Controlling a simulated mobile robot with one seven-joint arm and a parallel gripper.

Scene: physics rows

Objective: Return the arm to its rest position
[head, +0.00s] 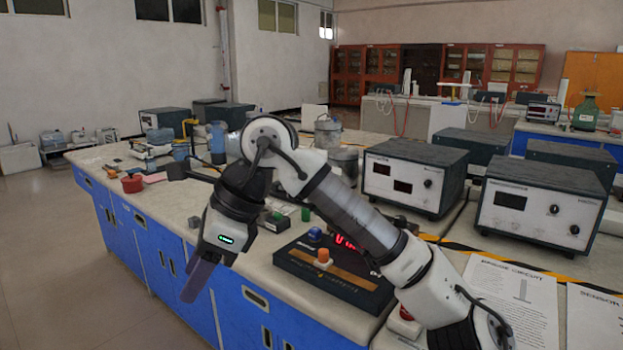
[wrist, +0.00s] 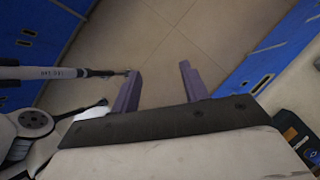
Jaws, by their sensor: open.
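My gripper (head: 195,281) hangs from my bent arm in front of the workbench's blue front, with its fingers pointing down. In the wrist view my gripper (wrist: 160,82) shows two purple fingers standing apart, with bare floor visible between them and nothing held. My arm rises from the lower right, bends at a high elbow over the bench and comes down at the bench's front edge. In the head view the near finger hides the other one.
The workbench (head: 262,278) has a blue front and a pale top. A dark device with a red display (head: 335,275) lies near my arm. Grey instrument boxes (head: 413,180) stand behind it. A red pot (head: 132,183) sits at the bench's left end. The floor (head: 50,270) at left is clear.

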